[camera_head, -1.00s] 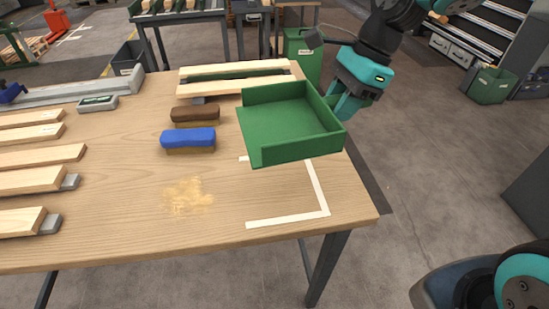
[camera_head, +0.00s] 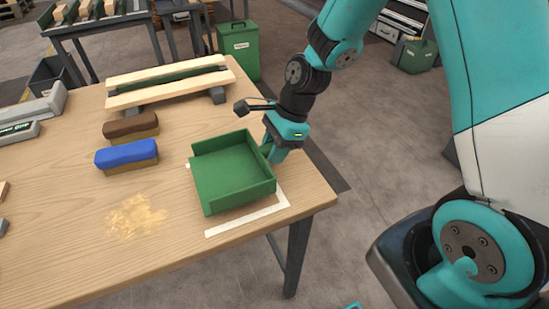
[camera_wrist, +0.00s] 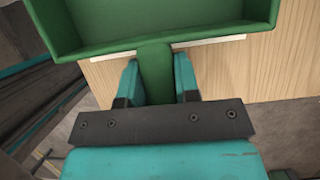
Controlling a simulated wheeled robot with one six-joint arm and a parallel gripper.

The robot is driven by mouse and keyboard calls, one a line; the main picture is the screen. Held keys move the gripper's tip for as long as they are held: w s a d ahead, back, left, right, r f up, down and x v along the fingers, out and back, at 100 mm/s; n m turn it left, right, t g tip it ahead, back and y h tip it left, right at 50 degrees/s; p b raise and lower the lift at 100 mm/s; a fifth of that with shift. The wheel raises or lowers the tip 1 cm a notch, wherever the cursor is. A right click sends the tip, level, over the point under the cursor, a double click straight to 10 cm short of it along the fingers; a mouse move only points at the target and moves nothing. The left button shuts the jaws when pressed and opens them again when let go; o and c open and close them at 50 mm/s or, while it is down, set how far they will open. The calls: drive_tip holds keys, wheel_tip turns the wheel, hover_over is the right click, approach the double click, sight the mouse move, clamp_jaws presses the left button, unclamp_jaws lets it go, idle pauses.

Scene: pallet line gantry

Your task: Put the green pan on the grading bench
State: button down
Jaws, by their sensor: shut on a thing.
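The green pan (camera_head: 230,172) is an open, shallow square tray, empty inside. It is at the right end of the wooden grading bench (camera_head: 60,220), over the area marked by a white line. My gripper (camera_head: 270,150) is at the pan's right side, shut on its handle. In the wrist view the two teal fingers (camera_wrist: 157,82) stand either side of the green handle, with the pan (camera_wrist: 160,30) beyond them. The pan looks level and low over the bench top; I cannot tell whether it touches.
A blue brush (camera_head: 126,153) and a brown brush (camera_head: 130,125) lie left of the pan. Wooden boards on supports (camera_head: 170,82) lie behind. Sawdust (camera_head: 135,216) is on the bench front. A green bin (camera_head: 238,48) stands on the floor beyond the bench.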

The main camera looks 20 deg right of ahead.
sight(274, 170)
drive_tip(key=shift+f, duration=1.6)
drive_tip(key=c, duration=0.8)
unclamp_jaws()
drive_tip(key=shift+f, duration=0.1)
drive_tip(key=shift+c, duration=0.2)
drive_tip(key=v, duration=1.1)
drive_tip(key=shift+d+r, duration=0.1)
drive_tip(key=shift+r, duration=0.55)
drive_tip(key=s+a+r+n, duration=0.4)
drive_tip(key=s+n, duration=0.5)
drive_tip(key=n, duration=0.3)
drive_tip(key=s+a+r+n, duration=0.4)
drive_tip(key=s+r+n, duration=0.2)
drive_tip(key=s+n, duration=0.3)
drive_tip(key=shift+s+a+n, duration=0.3)
drive_tip(key=shift+a+n, duration=0.05)
drive_tip(key=shift+n, duration=1.75)
